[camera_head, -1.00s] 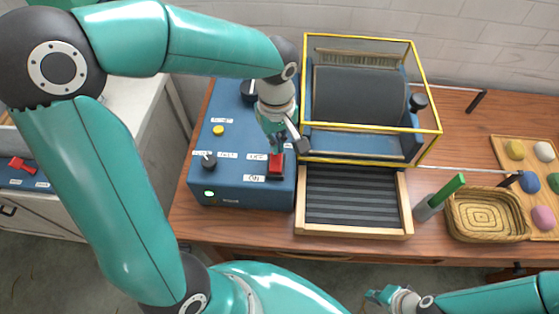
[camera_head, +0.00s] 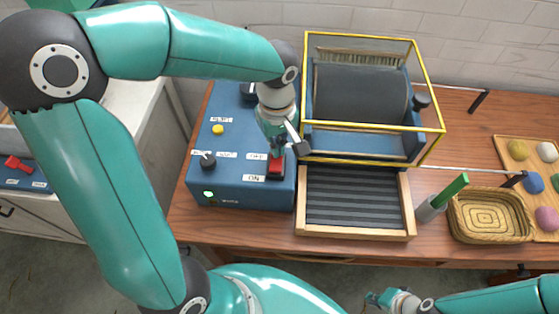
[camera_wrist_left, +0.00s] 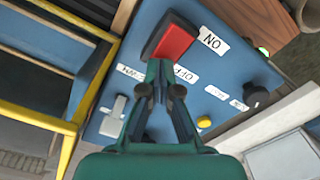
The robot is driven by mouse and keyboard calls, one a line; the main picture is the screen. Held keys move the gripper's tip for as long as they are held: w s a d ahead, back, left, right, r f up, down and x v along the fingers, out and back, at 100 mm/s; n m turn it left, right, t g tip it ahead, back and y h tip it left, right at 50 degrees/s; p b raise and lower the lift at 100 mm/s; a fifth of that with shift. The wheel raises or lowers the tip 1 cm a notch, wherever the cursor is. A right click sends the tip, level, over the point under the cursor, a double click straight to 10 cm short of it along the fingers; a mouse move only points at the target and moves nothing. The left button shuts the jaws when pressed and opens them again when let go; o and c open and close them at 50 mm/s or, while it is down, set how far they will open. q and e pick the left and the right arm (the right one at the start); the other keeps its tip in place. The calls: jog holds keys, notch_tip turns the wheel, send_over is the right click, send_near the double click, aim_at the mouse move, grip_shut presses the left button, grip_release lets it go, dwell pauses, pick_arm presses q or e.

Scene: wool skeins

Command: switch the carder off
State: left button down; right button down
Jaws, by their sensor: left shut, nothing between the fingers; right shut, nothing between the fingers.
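The carder's blue control box (camera_head: 232,183) stands at the left of the wooden bench. Its red rocker switch (camera_head: 276,170) has an ON label at the front end and an OFF label at the back end; it also shows in the left wrist view (camera_wrist_left: 174,42). My left gripper (camera_head: 277,153) is shut and empty, pointing down at the OFF end. In the left wrist view its fingertips (camera_wrist_left: 160,72) are at that end's edge; I cannot tell whether they touch. A green lamp (camera_head: 208,194) on the box looks lit. My right gripper (camera_head: 378,299) is shut and empty at the bottom.
The drum under a yellow-framed guard (camera_head: 428,88) and a slatted feed tray (camera_head: 355,234) are right of the box. A black knob (camera_head: 207,162) and yellow button (camera_head: 218,129) are on the box. A green-handled tool (camera_head: 453,188), basket (camera_head: 490,215) and wool board (camera_head: 515,180) are farther right.

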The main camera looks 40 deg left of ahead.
pick_arm(q)
jog(key=shift+f, duration=0.35)
jog(key=shift+r, duration=0.1)
jog(key=shift+r+p, duration=2.35)
jog(key=shift+r, duration=1.15)
jog(key=shift+f, duration=0.1)
